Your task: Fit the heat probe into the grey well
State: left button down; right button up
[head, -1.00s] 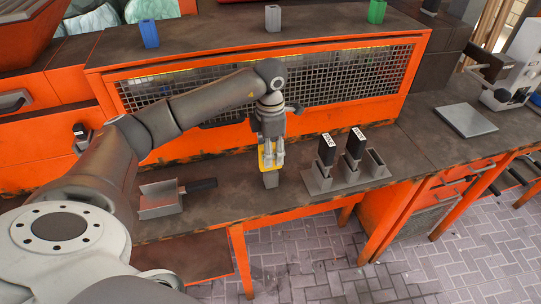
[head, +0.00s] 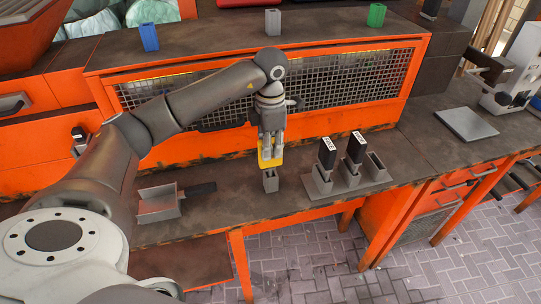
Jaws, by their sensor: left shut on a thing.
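My left gripper (head: 271,146) is shut on a yellow piece, which I take to be the heat probe (head: 270,158). Another grey well (head: 273,20) stands on the upper ledge behind, between a blue well (head: 149,37) and a green well (head: 377,14). My right gripper is not in view.
A grey rack (head: 345,184) to the right holds two black pieces with white labels and an empty slot. A grey open box (head: 158,203) with a dark handle lies to the left. A flat grey plate (head: 466,124) lies on the right bench. The ledge between the wells is clear.

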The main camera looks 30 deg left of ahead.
pick_arm(q)
notch_tip(320, 180, up, 7)
jog(key=shift+f+b, duration=0.1)
jog(key=shift+b, duration=0.5)
jog(key=shift+r+p, duration=0.95)
jog(key=shift+r, duration=0.5)
notch_tip(320, 180, up, 5)
jog(key=p, duration=0.4)
